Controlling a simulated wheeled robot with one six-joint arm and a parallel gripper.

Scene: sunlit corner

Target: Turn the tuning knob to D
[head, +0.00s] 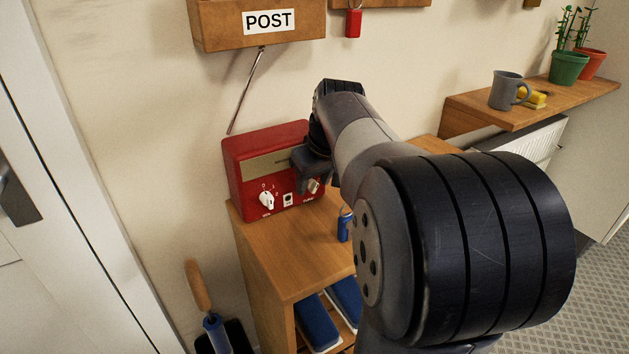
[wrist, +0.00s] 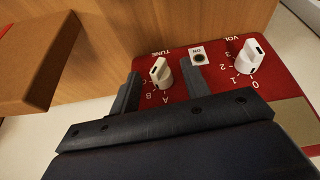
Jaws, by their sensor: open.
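The red radio (head: 240,175) stands on a wooden cabinet against the wall; its face also shows upside down in the wrist view (wrist: 205,92). The cream tuning knob (wrist: 161,72), under the word TUNE, has letters A, B and C beside it; I cannot make out a D. Which letter the knob points to is unclear. In the head view the knob (head: 314,186) shows just below my gripper (head: 309,168). In the wrist view my gripper (wrist: 158,82) is open, one finger on each side of the tuning knob, with gaps visible and no grip on it.
The volume knob (wrist: 250,58) and a small ON button (wrist: 198,57) sit right of the tuning knob in the wrist view. A metal aerial (head: 246,90) rises behind the radio, below the POST box (head: 268,35).

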